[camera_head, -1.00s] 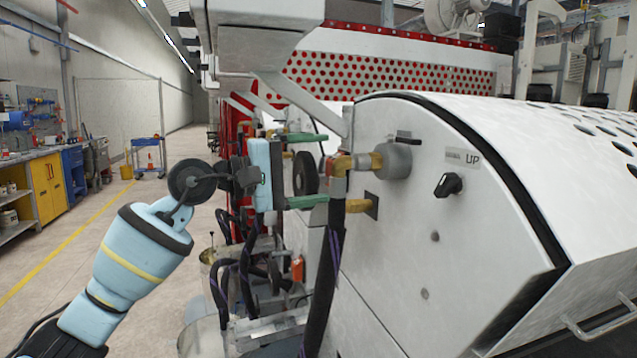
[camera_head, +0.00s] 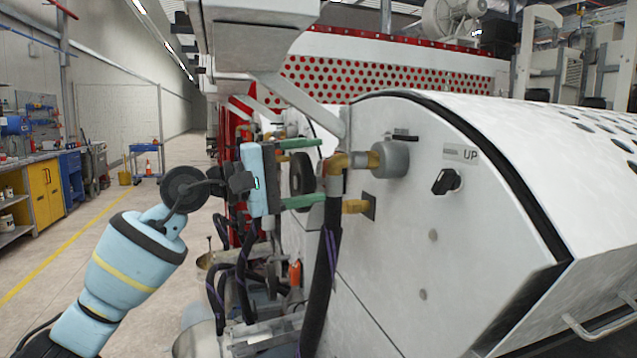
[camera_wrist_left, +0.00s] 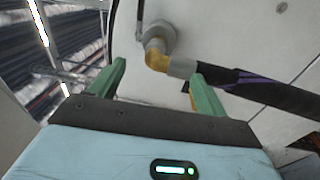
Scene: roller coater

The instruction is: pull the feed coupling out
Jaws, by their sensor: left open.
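The feed coupling is a brass elbow (camera_head: 338,162) on a round grey boss (camera_head: 393,159) on the white machine's end panel. A black hose (camera_head: 322,265) hangs from it. My left gripper (camera_head: 322,170) is open, its two green fingers pointing at the elbow, one above the other, with nothing held. In the left wrist view, the brass elbow (camera_wrist_left: 157,54) and the grey collar on its hose side (camera_wrist_left: 182,68) show beyond the fingertips (camera_wrist_left: 160,75). Contact cannot be told. My right gripper is not in view.
A black selector knob (camera_head: 446,181) and an UP label (camera_head: 462,153) are right of the boss. A second brass fitting (camera_head: 357,206) sits below the elbow. Dark hoses (camera_head: 240,280) hang beneath my gripper.

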